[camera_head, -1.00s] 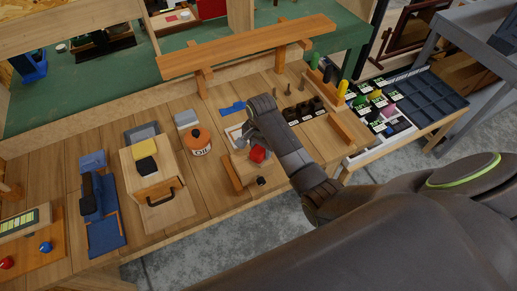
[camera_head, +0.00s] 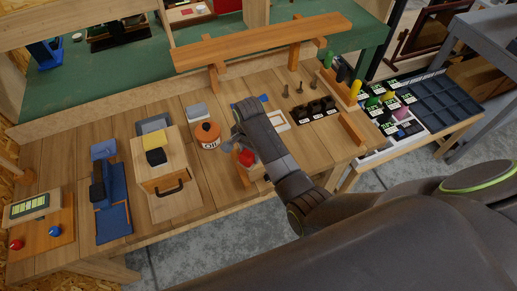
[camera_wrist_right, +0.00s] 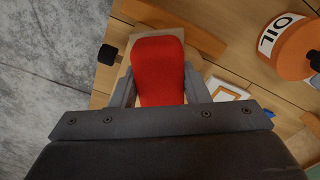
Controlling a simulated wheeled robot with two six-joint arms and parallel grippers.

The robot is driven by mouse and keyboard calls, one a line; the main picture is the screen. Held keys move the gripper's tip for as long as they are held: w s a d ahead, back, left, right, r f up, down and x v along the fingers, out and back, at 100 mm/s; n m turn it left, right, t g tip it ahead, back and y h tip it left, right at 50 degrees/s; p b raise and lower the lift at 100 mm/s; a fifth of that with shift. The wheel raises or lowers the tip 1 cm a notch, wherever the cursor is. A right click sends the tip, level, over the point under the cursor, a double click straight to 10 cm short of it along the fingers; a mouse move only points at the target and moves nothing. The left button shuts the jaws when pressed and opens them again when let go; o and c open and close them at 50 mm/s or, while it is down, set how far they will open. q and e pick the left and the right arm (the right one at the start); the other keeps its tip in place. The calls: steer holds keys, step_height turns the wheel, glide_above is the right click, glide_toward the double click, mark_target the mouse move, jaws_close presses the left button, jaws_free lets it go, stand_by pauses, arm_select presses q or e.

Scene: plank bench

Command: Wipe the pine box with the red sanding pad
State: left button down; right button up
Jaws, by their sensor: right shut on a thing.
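My right gripper (camera_head: 245,154) is shut on the red sanding pad (camera_wrist_right: 158,70), which sits between the two fingers in the right wrist view. The pad shows as a small red patch (camera_head: 247,158) under the gripper in the head view. A small pale wooden piece (camera_wrist_right: 121,82) with a black knob lies behind the pad; contact cannot be told. A pale wooden box (camera_head: 172,172) with a dark handle on its front stands to the left, with yellow and black blocks on top. I cannot tell which wooden piece is the pine box. My left gripper is not in view.
An orange OIL pot (camera_head: 206,136) stands between the handled box and my right gripper. A raised wooden beam (camera_head: 262,42) spans the back. A blue tool (camera_head: 110,190) lies at the left. A rack of dark cups (camera_head: 316,109) and a compartment tray (camera_head: 432,100) are at the right.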

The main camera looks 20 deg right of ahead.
steer(key=shift+s+a, duration=0.1)
steer(key=shift+a, duration=0.4)
steer(key=shift+d, duration=0.1)
steer(key=shift+r, duration=0.45)
steer(key=shift+d+r, duration=0.1)
steer(key=shift+r, duration=2.5)
steer(key=shift+r, duration=1.5)
